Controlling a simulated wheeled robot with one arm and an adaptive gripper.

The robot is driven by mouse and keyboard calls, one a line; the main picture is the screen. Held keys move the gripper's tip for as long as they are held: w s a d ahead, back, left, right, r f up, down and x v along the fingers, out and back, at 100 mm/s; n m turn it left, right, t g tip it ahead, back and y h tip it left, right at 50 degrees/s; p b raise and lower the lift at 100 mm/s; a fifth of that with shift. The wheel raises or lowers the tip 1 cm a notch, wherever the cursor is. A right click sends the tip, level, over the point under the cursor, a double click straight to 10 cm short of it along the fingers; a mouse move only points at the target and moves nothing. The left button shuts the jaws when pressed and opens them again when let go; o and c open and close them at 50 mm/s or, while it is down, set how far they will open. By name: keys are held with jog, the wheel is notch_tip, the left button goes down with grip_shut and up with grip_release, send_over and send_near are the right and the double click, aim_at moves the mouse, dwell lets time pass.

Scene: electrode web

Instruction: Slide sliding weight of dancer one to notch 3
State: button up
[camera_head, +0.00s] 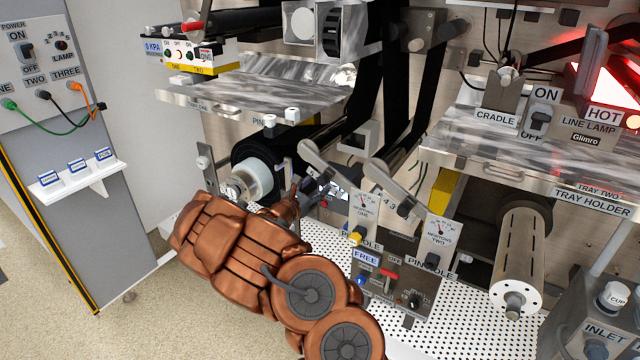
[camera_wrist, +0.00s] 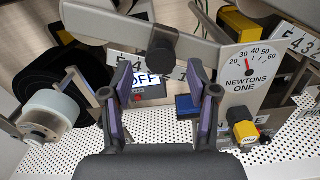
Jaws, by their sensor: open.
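Dancer one is a grey arm (camera_wrist: 200,50) that runs across the top of the wrist view, beside the NEWTONS ONE dial (camera_wrist: 247,68). It also shows in the head view (camera_head: 335,170). A dark cylindrical knob (camera_wrist: 162,46), seemingly the sliding weight, sits on this arm. My gripper (camera_wrist: 160,82) is open, its two purple-lined fingers spread either side of the knob as seen, with nothing between the pads. In the head view my gripper (camera_head: 318,190) is beside dancer one, partly hidden by my arm. The notch numbers behind the fingers are partly covered, so the weight's notch cannot be read.
A white-cored black roll (camera_wrist: 50,115) stands left of my gripper. Dancer two's dial (camera_head: 437,230) and arm are close by in the head view. A perforated white deck (camera_head: 460,325) lies below.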

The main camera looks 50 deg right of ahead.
jog(key=s+a, duration=0.1)
jog(key=a, duration=0.7)
dwell(0.6)
